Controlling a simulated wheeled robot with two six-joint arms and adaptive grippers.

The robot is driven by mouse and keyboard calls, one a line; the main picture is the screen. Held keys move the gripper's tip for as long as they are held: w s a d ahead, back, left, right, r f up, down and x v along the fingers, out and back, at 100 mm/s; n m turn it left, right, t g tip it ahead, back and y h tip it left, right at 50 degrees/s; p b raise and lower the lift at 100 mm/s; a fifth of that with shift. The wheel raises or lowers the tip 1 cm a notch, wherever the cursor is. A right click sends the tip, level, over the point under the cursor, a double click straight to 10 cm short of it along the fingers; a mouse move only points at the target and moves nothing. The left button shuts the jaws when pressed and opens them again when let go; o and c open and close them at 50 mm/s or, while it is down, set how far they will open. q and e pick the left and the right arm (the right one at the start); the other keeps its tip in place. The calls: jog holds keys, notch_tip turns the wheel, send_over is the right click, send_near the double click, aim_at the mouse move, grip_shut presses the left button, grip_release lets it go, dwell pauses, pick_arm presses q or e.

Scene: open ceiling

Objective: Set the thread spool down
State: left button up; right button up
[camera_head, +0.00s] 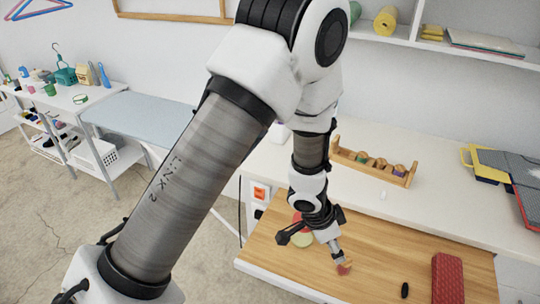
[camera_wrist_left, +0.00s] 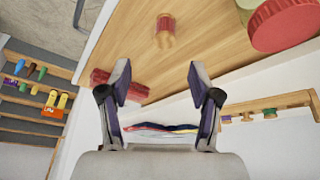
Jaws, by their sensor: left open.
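The thread spool (camera_head: 344,269), small and reddish-orange, stands on the wooden board (camera_head: 275,252). It also shows in the left wrist view (camera_wrist_left: 165,31), with a tan middle and reddish ends, apparently upright. My left gripper (camera_head: 337,251) is just above and beside the spool in the head view. In the left wrist view my left gripper (camera_wrist_left: 160,78) has its two fingers spread wide with nothing between them. The spool is beyond the fingertips, apart from both. My right gripper is in neither view.
A red box (camera_head: 447,278) and a small black object (camera_head: 405,289) lie on the board to the right. A red round item (camera_wrist_left: 286,22) is near the spool. A wooden rack (camera_head: 372,166) with spools stands behind on the white table.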

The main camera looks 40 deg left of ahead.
pick_arm(q)
jog(key=s+a+f+n+g+y+b, duration=0.1)
jog(key=s+a+f+n+b, duration=0.1)
jog(key=s+f, duration=0.9)
jog(key=s+a+f+n+g+y+b, duration=0.2)
jog(key=s+a+f+n, duration=0.2)
jog(key=s+f, duration=0.7)
jog(key=shift+s+a+f+n, duration=0.25)
jog(key=shift+a+n, duration=0.15)
jog(key=shift+n, duration=0.5)
